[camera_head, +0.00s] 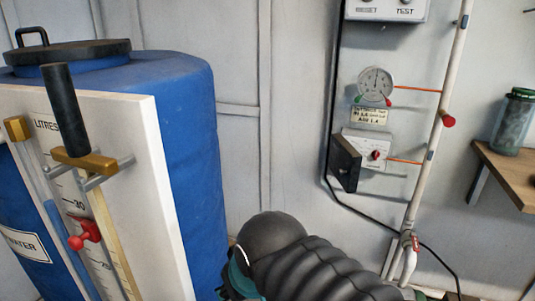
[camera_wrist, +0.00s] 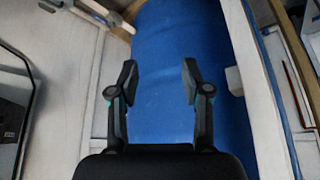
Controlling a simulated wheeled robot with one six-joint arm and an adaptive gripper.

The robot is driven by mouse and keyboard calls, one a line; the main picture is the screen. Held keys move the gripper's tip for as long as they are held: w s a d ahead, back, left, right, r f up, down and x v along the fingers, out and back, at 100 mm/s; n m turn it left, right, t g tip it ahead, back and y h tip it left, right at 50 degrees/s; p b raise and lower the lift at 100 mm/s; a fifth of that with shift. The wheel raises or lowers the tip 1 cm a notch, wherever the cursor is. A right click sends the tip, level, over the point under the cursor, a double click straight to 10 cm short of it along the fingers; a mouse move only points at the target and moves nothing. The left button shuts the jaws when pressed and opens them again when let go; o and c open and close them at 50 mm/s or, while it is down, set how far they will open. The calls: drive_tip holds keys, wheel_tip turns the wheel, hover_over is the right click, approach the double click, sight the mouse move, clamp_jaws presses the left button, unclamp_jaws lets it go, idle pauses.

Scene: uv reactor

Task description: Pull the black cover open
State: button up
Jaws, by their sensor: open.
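A black square cover (camera_head: 345,163) stands at the left side of a small white box with a red knob (camera_head: 374,147) on the wall in the head view. It juts out at an angle, and the white front of the box shows beside it. In the wrist view my gripper (camera_wrist: 158,78) is open, its two dark fingers apart with nothing between them. The blue barrel (camera_wrist: 165,40) fills the background behind the fingers. In the head view my dark ribbed arm is at the bottom centre, below the cover, and the fingertips are hidden.
The blue barrel (camera_head: 190,120) with a black handled lid (camera_head: 70,50) and a white gauge board (camera_head: 140,150) stands at left. A round dial (camera_head: 375,84), a pale pipe (camera_head: 437,130) and a black cable are on the wall. A wooden shelf (camera_head: 508,172) holds a jar (camera_head: 513,125).

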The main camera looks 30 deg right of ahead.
wheel_tip(320, 180, down, 4)
drive_tip(key=w+d+g, duration=0.1)
drive_tip(key=w+g, duration=0.1)
drive_tip(key=w, duration=0.1)
drive_tip(key=n+g+h+b, duration=0.2)
drive_tip(key=n+g+h, duration=1)
drive_tip(key=h, duration=0.4)
approach(338, 172)
drive_tip(key=shift+n+t+h, duration=0.3)
drive_tip(key=shift+n+t, duration=0.4)
drive_tip(key=x, duration=0.9)
drive_tip(key=shift+s, duration=0.5)
clamp_jaws()
